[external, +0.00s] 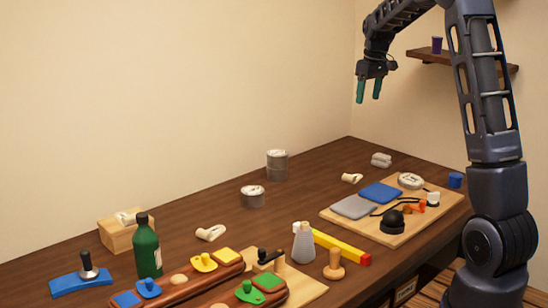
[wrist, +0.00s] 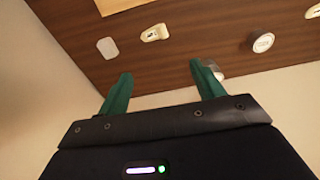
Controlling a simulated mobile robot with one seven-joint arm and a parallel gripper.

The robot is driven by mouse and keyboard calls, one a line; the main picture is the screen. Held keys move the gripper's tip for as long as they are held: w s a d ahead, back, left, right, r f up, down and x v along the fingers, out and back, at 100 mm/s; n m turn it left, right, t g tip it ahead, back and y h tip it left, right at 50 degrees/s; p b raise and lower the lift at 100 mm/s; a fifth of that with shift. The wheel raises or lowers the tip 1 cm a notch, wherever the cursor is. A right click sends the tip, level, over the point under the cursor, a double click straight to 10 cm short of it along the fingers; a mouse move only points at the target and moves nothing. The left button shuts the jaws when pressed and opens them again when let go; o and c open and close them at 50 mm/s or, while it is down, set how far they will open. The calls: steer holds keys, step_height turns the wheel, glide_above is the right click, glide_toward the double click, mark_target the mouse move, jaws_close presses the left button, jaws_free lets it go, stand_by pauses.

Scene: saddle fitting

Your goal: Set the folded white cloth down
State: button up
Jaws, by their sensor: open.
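A small folded white cloth (external: 381,160) lies on the dark wooden bench near its far right corner, behind the board. A pale rounded shape (wrist: 107,47) in the wrist view looks like the same cloth. My gripper (external: 369,91) is high above the bench, its green fingers pointing down and apart. In the wrist view my gripper (wrist: 160,70) has nothing between its fingers. The cloth is well clear of the fingers.
A wooden board (external: 340,219) with blue and grey pads stands at the right. A cream piece (external: 351,178) and two round tins (external: 277,165) (external: 253,196) lie nearby. A green bottle (external: 147,248) stands at the left. Bench around the cloth is partly bare.

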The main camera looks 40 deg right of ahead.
steer(key=s+a+r+t, duration=0.1)
steer(key=s+a+r, duration=0.4)
steer(key=s+a, duration=0.45)
steer(key=s+a+r+t, duration=0.1)
steer(key=s+a+r, duration=0.5)
steer(key=a, duration=0.6)
steer(key=s+a+f, duration=0.2)
steer(key=s+a, duration=0.2)
steer(key=s, duration=0.3)
steer(key=s+a+f, duration=0.2)
steer(key=s+a, duration=0.2)
steer(key=s, duration=0.3)
steer(key=s+a+f+t, duration=0.1)
steer(key=s+a, duration=0.3)
steer(key=s, duration=0.3)
steer(key=shift+s+a+f, duration=0.25)
steer(key=shift+s+f, duration=0.1)
steer(key=shift+f, duration=0.05)
